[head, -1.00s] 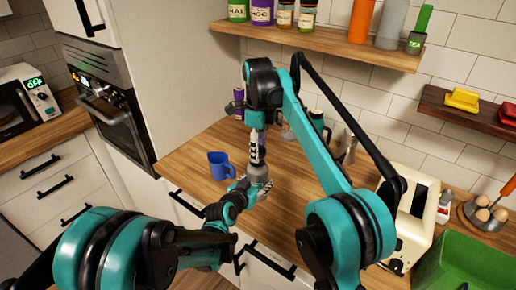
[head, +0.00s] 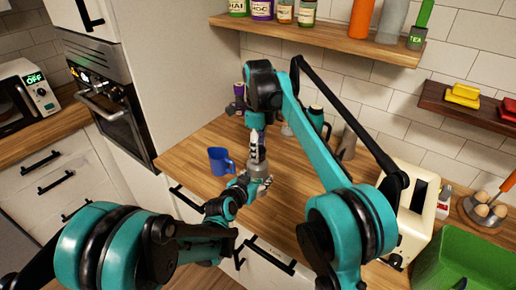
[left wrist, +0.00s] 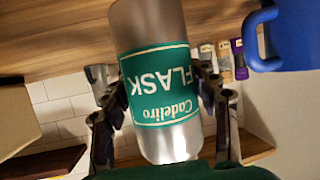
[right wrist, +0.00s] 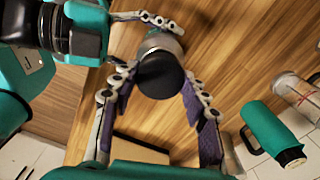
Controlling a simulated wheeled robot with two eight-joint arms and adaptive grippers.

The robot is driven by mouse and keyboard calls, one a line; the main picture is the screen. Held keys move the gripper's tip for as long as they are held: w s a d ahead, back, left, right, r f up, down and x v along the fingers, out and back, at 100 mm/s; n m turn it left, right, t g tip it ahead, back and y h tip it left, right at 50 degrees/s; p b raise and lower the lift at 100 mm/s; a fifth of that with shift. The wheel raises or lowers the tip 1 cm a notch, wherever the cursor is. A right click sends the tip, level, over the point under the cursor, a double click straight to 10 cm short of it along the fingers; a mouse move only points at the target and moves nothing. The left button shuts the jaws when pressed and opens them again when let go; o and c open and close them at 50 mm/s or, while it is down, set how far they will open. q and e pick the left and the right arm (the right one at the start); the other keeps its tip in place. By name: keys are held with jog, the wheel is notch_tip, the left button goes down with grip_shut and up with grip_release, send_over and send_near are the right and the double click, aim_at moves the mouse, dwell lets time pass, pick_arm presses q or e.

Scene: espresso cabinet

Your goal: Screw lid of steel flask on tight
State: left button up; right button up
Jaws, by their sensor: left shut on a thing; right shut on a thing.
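My left gripper (left wrist: 160,88) is shut around the flask's body, a finger on each side. The black round lid (right wrist: 161,76) sits at the top of the flask, seen from above in the right wrist view. My right gripper (head: 257,148) points down from above and is shut on the lid, its fingers (right wrist: 158,80) on both sides. The seam between lid and flask is hidden, so I cannot tell how tight it is.
A blue mug (head: 219,160) stands just left of the flask. A cream toaster (head: 415,215) and a green crate (head: 470,250) are at the right.

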jog(key=shift+f, duration=0.6)
jog(key=m, duration=0.6)
jog(key=shift+m, duration=0.4)
jog(key=o, duration=0.9)
jog(key=shift+r, duration=0.1)
jog(key=shift+r, duration=2.15)
jog(key=shift+c, duration=0.2)
